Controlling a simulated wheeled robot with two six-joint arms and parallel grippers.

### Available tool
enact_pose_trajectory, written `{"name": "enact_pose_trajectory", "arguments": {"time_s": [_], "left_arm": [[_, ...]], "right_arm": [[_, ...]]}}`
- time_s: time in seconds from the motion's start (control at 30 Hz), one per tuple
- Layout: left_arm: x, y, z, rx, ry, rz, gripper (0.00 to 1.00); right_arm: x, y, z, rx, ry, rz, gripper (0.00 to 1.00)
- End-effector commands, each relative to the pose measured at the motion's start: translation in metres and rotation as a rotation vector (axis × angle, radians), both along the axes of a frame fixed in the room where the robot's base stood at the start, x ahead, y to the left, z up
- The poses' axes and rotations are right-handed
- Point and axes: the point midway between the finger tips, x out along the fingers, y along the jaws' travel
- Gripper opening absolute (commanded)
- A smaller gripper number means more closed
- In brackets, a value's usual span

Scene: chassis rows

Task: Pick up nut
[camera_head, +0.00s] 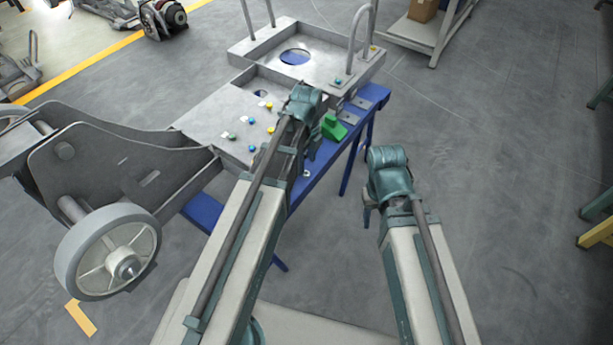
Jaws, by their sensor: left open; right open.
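A small pale ring-like piece (306,174), possibly the nut, shows at the blue bench's edge; it is too small to be sure. Several small coloured pieces, blue, yellow and green, sit on the grey chassis plate (205,118), and I cannot tell whether any is a nut. My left gripper (312,150) points down over the chassis's right edge, next to a green block (334,127). It is open, partly hidden by its own arm. My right gripper (367,212) is open and empty, over the floor to the right of the bench.
The blue bench (362,140) carries the chassis. A grey upright handle (359,35) rises at its far right. A large grey wheel (108,250) stands at the left. A trolley with a cardboard box (423,10) is at the back.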

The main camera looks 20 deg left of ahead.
Motion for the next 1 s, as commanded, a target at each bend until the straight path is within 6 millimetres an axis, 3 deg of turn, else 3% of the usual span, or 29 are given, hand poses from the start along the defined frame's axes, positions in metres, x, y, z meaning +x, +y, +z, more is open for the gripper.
{"name": "enact_pose_trajectory", "arguments": {"time_s": [0.3,0.63,0.9,1.0], "left_arm": [[0.002,0.001,-0.042,0.000,0.000,0.000,0.62],[0.002,0.001,-0.043,0.000,0.000,0.000,0.61],[0.002,0.001,-0.043,0.000,0.000,0.000,0.12],[0.002,0.001,-0.043,0.000,0.000,0.000,0.00]], "right_arm": [[0.000,0.000,-0.042,0.000,0.000,0.000,0.50],[0.000,0.000,-0.043,0.000,0.000,0.000,0.50],[0.000,0.000,-0.043,0.000,0.000,0.000,0.50],[0.000,0.000,-0.043,0.000,0.000,0.000,0.50]]}}
